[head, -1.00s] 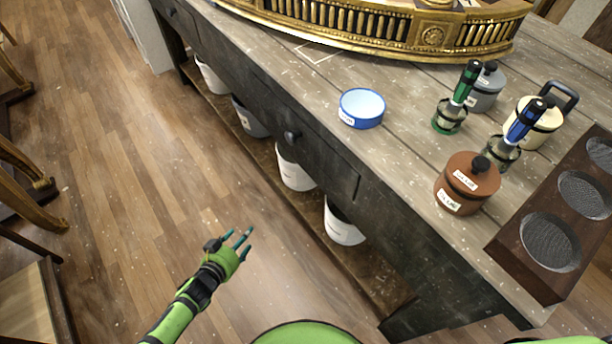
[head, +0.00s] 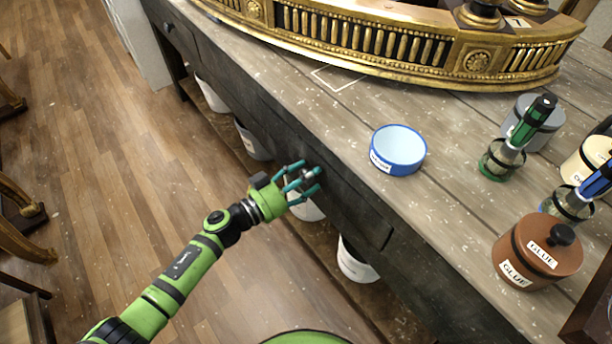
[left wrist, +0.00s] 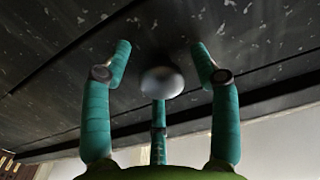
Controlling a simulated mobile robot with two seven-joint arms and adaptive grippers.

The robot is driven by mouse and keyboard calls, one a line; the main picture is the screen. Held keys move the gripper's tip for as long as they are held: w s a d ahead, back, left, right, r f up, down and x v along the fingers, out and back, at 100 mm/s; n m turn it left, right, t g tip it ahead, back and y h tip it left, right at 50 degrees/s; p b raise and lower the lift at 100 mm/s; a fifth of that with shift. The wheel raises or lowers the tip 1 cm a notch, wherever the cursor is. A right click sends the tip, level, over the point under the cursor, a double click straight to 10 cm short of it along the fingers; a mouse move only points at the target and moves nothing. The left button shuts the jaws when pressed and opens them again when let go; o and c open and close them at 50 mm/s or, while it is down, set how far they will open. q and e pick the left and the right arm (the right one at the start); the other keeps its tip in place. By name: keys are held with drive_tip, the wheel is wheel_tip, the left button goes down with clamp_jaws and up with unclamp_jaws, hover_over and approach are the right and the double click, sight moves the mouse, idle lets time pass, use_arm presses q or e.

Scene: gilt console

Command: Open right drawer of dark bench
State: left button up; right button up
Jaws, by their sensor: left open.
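The dark bench (head: 475,110) has a worn grey wooden top and a dark front. Its right drawer (head: 345,200) is closed, flush with the front. The round knob of that drawer (head: 307,174) sits between the fingers of my left gripper (head: 306,180). In the left wrist view the knob (left wrist: 161,82) is a smooth grey ball, with the open teal fingers of the left gripper (left wrist: 160,65) around it: one on each side and one below. I see no clear contact between fingers and knob. My right gripper is not in view.
On the bench top are a blue bowl (head: 398,150), a brown glue pot (head: 537,252), green and blue handled tools in holders, and a gilt curved piece (head: 400,45). White buckets (head: 355,262) stand on the lower shelf. Floor to the left is open.

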use_arm(q)
drive_tip(key=shift+c, duration=0.8)
clamp_jaws()
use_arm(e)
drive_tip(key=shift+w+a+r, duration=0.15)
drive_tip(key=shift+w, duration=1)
use_arm(q)
drive_tip(key=shift+a, duration=0.1)
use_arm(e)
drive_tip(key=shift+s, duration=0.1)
